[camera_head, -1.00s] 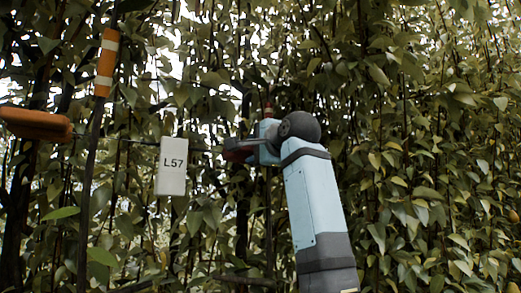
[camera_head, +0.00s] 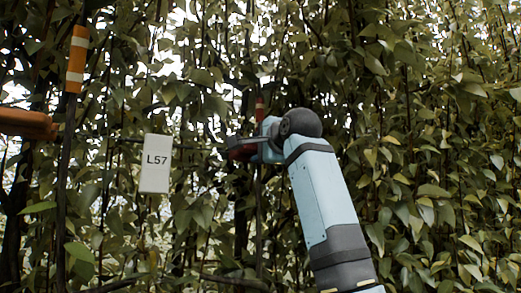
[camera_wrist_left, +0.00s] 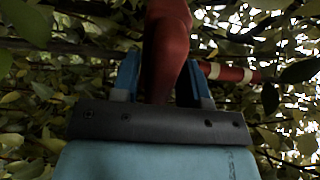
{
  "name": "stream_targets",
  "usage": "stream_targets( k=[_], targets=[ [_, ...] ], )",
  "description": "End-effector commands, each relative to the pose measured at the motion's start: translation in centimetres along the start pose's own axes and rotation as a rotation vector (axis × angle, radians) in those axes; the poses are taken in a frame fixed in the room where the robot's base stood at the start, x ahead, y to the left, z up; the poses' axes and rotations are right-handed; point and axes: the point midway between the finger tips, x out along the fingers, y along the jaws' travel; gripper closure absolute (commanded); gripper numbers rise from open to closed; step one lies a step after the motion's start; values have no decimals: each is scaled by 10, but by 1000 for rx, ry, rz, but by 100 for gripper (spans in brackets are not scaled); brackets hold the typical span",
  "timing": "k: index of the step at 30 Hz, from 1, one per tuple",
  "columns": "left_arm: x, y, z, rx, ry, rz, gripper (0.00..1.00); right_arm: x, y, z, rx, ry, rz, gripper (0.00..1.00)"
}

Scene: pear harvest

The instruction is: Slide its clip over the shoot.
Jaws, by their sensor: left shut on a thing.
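My left gripper (camera_head: 254,148) is shut on a dark red part (camera_head: 241,151). In the left wrist view this red part (camera_wrist_left: 167,45) stands between the two blue fingers (camera_wrist_left: 160,82). A thin dark strip runs from the red part toward a white label (camera_head: 154,164) marked L57, which hangs upright to the left. A clip cannot be made out clearly. A slim upright shoot with a red and white band (camera_head: 259,107) stands right at the gripper. The band also shows beside the fingers in the left wrist view (camera_wrist_left: 228,72). Whether anything encloses the shoot is hidden. My right gripper is not in view.
An orange and white banded sleeve (camera_head: 77,58) sits on another thin upright stem at the left. An orange block (camera_head: 25,123) juts in from the left edge. Dense leaves and thin branches fill the background.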

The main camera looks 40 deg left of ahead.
Motion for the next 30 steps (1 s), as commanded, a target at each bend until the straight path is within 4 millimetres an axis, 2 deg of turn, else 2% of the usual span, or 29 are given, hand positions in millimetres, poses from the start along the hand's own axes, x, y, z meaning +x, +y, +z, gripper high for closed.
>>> stream_targets(
  k=[1, 2, 3, 14, 17, 30],
  targets=[
    [-1, -2, -2, -1, 6, -4, 100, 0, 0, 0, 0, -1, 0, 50],
    [-1, -2, -2, -1, 6, -5, 57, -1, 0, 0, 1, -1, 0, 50],
    [-1, -2, -2, -1, 6, -5, 51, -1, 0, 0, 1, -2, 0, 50],
    [-6, 0, -1, 0, 3, -2, 51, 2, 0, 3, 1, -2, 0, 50],
    [-20, 1, -2, -1, 6, -3, 51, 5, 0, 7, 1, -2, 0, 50],
    [-114, 2, -2, 0, 4, -6, 51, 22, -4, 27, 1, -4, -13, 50]
  ],
)
